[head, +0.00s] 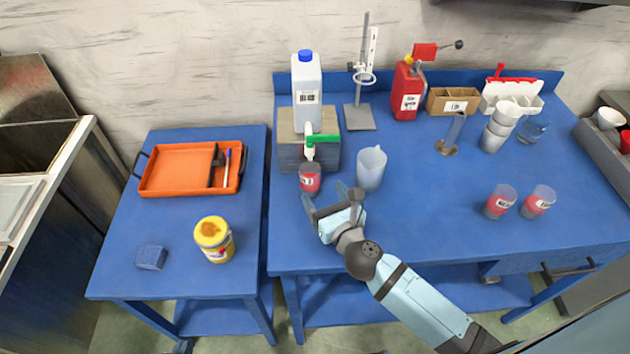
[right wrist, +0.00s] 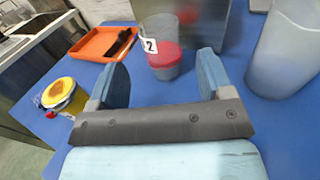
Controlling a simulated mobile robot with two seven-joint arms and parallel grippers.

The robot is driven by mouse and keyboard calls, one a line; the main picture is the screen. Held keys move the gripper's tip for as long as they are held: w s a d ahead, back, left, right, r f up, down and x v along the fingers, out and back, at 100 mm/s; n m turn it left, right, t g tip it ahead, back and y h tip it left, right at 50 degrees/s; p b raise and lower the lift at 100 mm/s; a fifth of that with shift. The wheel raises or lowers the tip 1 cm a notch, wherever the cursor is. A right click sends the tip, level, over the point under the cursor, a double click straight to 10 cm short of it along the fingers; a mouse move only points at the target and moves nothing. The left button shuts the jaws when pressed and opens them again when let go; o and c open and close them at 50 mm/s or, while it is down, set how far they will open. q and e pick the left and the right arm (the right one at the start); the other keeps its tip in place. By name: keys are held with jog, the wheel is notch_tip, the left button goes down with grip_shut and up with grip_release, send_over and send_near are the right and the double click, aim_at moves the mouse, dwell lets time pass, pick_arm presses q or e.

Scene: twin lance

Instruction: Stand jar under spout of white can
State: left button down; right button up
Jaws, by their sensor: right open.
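The white can (head: 307,92) with a blue cap stands on a grey-brown block at the back of the blue bench. Its spout (head: 309,150), with a green tap handle (head: 322,138), hangs over the block's front edge. A clear jar with red contents (head: 310,182) stands upright on the bench before the block, appearing directly below the spout. The jar also shows in the right wrist view (right wrist: 164,62), with a "2" label. My right gripper (head: 324,197) is open and empty in front of the jar, its fingers pointing toward it and apart from it. My left gripper is out of view.
A translucent jug (head: 371,168) stands close right of the jar. Two similar red jars (head: 500,202) (head: 539,203) stand farther right. A stand (head: 361,115) and red canister (head: 407,92) are behind. The bench middle is clear. A left table holds an orange tray (head: 175,168) and yellow tub (head: 214,240).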

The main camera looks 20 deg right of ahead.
jog(key=s, duration=0.4)
jog(key=shift+s+d+b, duration=0.25)
jog(key=shift+s+b, duration=0.05)
jog(key=shift+s, duration=0.45)
jog(key=shift+d, duration=0.1)
